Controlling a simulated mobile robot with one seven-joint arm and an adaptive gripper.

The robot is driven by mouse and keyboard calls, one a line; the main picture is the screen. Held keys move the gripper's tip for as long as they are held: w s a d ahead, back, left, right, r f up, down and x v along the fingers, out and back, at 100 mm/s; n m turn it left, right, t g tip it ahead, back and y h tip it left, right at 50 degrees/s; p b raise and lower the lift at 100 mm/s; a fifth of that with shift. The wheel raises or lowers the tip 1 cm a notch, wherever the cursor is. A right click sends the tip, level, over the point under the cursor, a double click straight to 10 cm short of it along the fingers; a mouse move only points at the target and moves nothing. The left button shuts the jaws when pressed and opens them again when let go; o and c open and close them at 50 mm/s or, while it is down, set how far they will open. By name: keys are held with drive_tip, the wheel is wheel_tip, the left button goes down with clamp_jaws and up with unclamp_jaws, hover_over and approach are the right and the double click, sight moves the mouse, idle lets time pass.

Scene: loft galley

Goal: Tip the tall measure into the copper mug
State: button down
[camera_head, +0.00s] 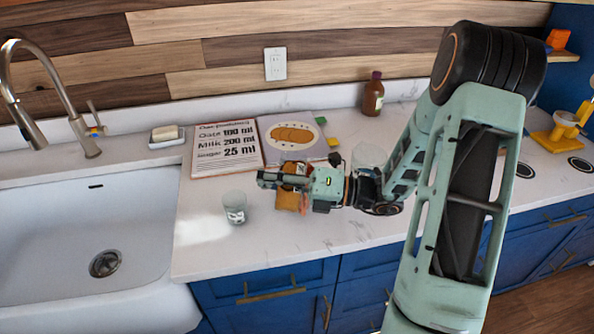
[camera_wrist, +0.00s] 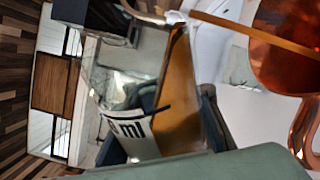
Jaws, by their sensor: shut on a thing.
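My gripper (camera_head: 274,182) reaches left over the counter and is shut on the tall measure. The tall measure (camera_wrist: 128,72) is clear, with a white label ending in "ml", and fills the middle of the wrist view. A brown wedge, perhaps its contents, shows along its right side. In the head view I cannot make out the measure. The copper mug (camera_wrist: 285,65) is at the right of the wrist view, cut off by the frame, with its handle below. In the head view its copper-brown side (camera_head: 288,201) shows just under my gripper, mostly hidden.
A small clear glass (camera_head: 235,208) with a label stands left of my gripper. Another clear vessel (camera_head: 371,156) is partly behind my arm. A recipe book (camera_head: 226,150), a brown bottle (camera_head: 373,95) and a soap dish (camera_head: 167,137) lie behind. The sink (camera_head: 75,225) is at left.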

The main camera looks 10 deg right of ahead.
drive_tip(key=shift+r+m, duration=0.2)
drive_tip(key=shift+m, duration=0.1)
drive_tip(key=shift+w+f+m, duration=0.1)
drive_tip(key=shift+f+m, duration=0.15)
drive_tip(key=shift+m, duration=0.65)
idle(0.7)
drive_tip(key=shift+w+d+r+m+p, duration=0.3)
drive_tip(key=shift+w+r+m+p, duration=0.5)
drive_tip(key=shift+p, duration=1.35)
drive_tip(key=shift+w+f+m+t+p, duration=0.1)
drive_tip(key=shift+f+m+t+p, duration=0.35)
drive_tip(key=shift+m+p, duration=0.7)
idle(0.5)
drive_tip(key=shift+w+d+r+m+p, duration=0.25)
drive_tip(key=shift+m+p, duration=0.3)
drive_tip(key=shift+p, duration=0.7)
drive_tip(key=n+b, duration=0.2)
drive_tip(key=b, duration=0.1)
drive_tip(key=n+b, duration=0.1)
drive_tip(key=shift+s+a+f+b, duration=0.2)
drive_tip(key=shift+s+a+b, duration=0.05)
drive_tip(key=shift+s+b, duration=0.15)
drive_tip(key=shift+g, duration=0.25)
